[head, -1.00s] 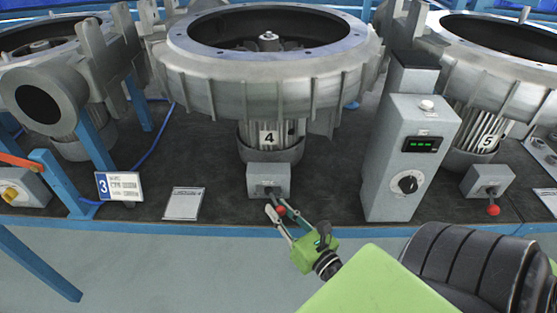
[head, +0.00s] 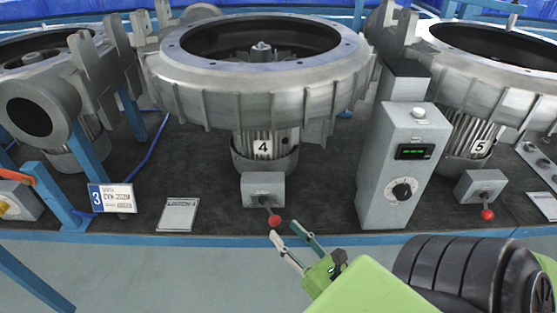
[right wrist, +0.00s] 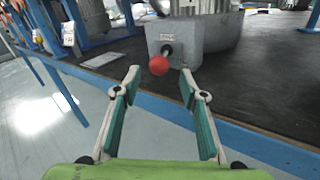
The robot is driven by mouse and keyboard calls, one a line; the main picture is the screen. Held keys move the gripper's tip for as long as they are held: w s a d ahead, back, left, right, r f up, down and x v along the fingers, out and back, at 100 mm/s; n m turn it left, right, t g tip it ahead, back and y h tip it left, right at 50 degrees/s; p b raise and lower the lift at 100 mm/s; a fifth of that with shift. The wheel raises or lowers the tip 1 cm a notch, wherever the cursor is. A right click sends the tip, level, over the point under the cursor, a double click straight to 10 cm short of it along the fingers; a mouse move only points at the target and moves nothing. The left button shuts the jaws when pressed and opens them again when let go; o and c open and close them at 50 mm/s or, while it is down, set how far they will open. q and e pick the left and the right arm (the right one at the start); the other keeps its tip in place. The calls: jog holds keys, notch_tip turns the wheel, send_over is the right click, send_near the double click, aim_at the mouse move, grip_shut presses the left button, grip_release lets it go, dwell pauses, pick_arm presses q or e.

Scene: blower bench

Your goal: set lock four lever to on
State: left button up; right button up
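The lock four lever (head: 275,221) has a red ball knob and sticks out, drooping forward, from a grey box (head: 262,188) below the blower marked 4 (head: 263,147). In the right wrist view the red knob (right wrist: 158,66) is just beyond and between my fingertips, and the box (right wrist: 200,45) stands behind it. My right gripper (head: 288,230) is open and empty, in front of the bench edge and a little right of the knob, apart from it. My left gripper is in neither view.
A grey control box (head: 395,165) with a green display and dial stands right of blower 4. Another red-knobbed lever (head: 487,214) is under blower 5. A blue-edged sign marked 3 (head: 111,198) and a white card (head: 178,214) are at left. The bench front edge is blue.

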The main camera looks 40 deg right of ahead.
jog(key=s, duration=0.6)
jog(key=shift+a, duration=0.3)
jog(key=shift+s, duration=0.1)
